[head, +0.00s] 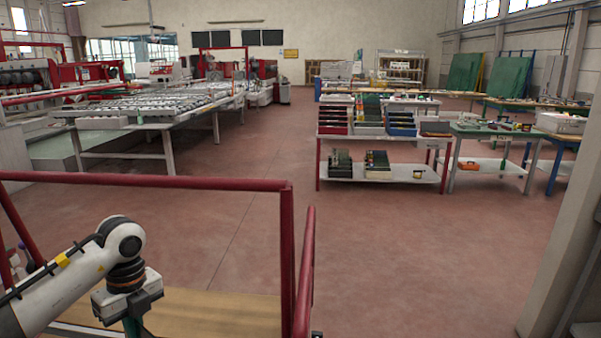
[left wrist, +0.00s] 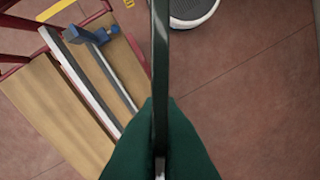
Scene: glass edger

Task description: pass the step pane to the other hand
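My left gripper (head: 132,326) hangs at the bottom left of the head view, pointing down, with its green fingers cut off by the picture's lower edge. In the left wrist view the green fingers of my left gripper (left wrist: 160,104) are closed on a thin, dark, glossy strip. This strip appears to be the step pane (left wrist: 160,45), seen edge-on and running up out of the top of the picture. The pane's faces and step cannot be made out. The pane does not show in the head view. My right gripper is in neither view.
A wooden surface (head: 210,312) with a dark red railing (head: 150,182) lies close by the left arm. In the left wrist view a blue fixture (left wrist: 88,36) stands beside a pale rail (left wrist: 75,75). Open red-brown floor (head: 400,260) lies to the right.

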